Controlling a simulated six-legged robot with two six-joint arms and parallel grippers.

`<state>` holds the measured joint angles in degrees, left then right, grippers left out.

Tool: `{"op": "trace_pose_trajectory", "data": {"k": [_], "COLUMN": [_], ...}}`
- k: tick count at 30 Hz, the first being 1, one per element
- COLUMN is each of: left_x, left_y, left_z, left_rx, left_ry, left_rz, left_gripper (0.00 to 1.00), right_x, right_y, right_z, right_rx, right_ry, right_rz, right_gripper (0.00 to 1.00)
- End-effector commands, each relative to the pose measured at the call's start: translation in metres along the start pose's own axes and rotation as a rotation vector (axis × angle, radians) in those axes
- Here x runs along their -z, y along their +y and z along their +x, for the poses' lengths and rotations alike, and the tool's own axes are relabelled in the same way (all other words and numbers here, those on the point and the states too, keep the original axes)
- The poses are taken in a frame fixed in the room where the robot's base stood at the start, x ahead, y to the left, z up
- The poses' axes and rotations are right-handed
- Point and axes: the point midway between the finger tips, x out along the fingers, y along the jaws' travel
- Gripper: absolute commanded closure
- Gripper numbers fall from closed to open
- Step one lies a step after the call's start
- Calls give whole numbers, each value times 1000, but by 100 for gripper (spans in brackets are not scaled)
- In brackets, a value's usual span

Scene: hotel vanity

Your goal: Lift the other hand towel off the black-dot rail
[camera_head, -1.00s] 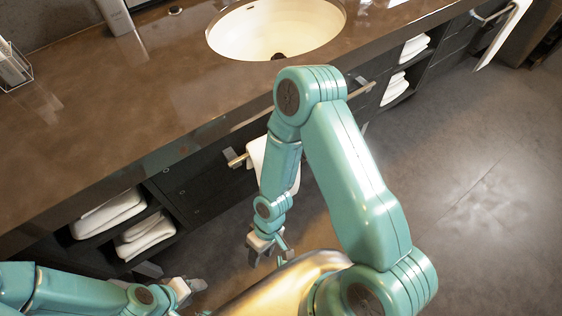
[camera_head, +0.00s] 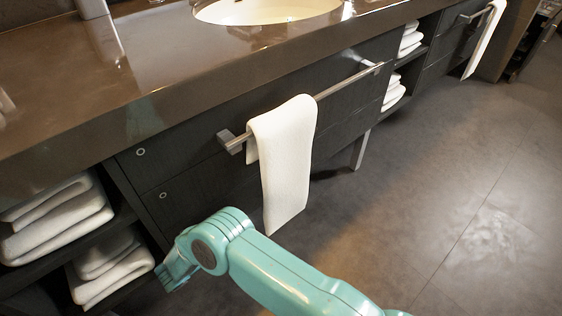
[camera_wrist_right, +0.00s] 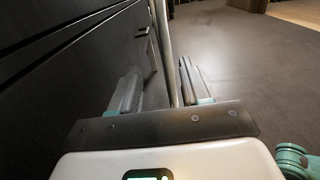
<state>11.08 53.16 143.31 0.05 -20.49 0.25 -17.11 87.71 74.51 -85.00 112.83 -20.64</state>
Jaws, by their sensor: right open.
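A white hand towel (camera_head: 284,160) hangs folded over a metal rail (camera_head: 345,82) on the dark vanity front, near the rail's left end. A second white towel (camera_head: 485,40) hangs on another rail at the far right. I cannot make out a black dot on either rail. My right arm crosses the bottom of the head view, left of and below the nearer towel; its fingertips cannot be made out there. In the right wrist view my right gripper (camera_wrist_right: 158,90) is open, with a pale bar (camera_wrist_right: 163,45) showing between or beyond its fingers. My left gripper is out of view.
The brown countertop (camera_head: 130,95) with a white basin (camera_head: 265,10) overhangs the vanity. Folded towels (camera_head: 60,215) lie in open shelves at left, others (camera_head: 395,90) beyond the rail. A metal leg (camera_head: 361,150) stands below the rail. The floor at right is clear.

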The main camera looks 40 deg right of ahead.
Motion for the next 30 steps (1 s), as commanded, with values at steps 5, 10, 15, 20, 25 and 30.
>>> {"op": "trace_pose_trajectory", "data": {"k": [5, 10, 15, 20, 25, 30], "left_x": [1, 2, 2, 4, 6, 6], "left_y": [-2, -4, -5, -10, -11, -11], "left_z": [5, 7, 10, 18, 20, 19], "left_rx": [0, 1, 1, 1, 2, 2], "left_ry": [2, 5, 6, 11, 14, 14], "left_rz": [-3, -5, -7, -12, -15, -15], "left_gripper": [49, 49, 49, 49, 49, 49], "right_x": [1, 1, 0, -2, -3, -4], "right_y": [-2, -2, -3, -7, -7, -6], "right_z": [46, 70, 82, 108, 124, 125], "right_rx": [7, 7, 8, 10, 7, 5], "right_ry": [2, 2, 3, 4, 3, 3], "right_rz": [-1, 0, 0, 1, 0, 0], "right_gripper": [53, 53, 53, 53, 53, 53]}}
